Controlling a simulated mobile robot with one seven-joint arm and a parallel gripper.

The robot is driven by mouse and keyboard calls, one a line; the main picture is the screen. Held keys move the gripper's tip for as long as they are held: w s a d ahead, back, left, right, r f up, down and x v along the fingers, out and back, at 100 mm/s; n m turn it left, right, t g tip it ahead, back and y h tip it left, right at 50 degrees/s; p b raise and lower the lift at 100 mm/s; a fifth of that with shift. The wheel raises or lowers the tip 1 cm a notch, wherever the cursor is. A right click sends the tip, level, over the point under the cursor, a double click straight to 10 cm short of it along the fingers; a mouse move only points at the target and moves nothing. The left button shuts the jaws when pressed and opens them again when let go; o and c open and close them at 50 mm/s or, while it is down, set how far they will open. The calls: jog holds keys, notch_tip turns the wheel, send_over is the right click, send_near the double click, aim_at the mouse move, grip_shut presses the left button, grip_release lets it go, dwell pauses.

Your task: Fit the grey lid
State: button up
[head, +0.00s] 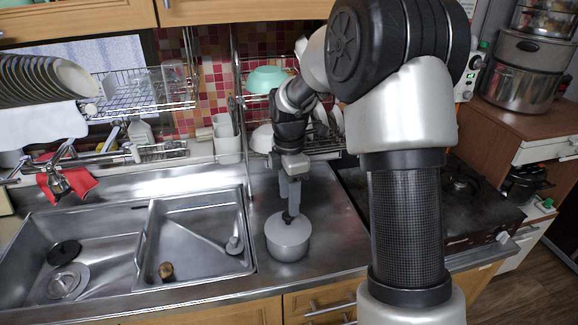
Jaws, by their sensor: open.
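The grey lid (288,232) lies on top of a light grey pot (288,254) on the steel counter, right of the sink. The lid looks level, with a dark knob at its middle. I cannot tell from this view whether its rim sits fully in the pot. My gripper (290,211) points down right over the knob, with its jaws open. The fingertips are at or just above the knob and partly hide it; I cannot tell whether they touch it.
A double steel sink (190,235) lies to the left, with a tap (62,185) behind it. A dark stove (460,200) is to the right, partly behind my arm. A dish rack (145,92) hangs at the back left. Bare counter surrounds the pot.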

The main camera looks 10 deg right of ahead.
jog(key=s+r+m+t+p, duration=0.1)
jog(key=s+r+m, duration=0.15)
jog(key=r, duration=0.65)
jog(key=s+r+m+t, duration=0.15)
jog(key=s+r, duration=0.25)
jog(key=r, duration=0.5)
jog(key=s+r+m+t+p, duration=0.2)
jog(key=s+m+t, duration=0.1)
jog(key=s+m, duration=1.2)
jog(key=s, duration=0.3)
jog(key=shift+s+a, duration=0.15)
jog(key=shift+s, duration=0.1)
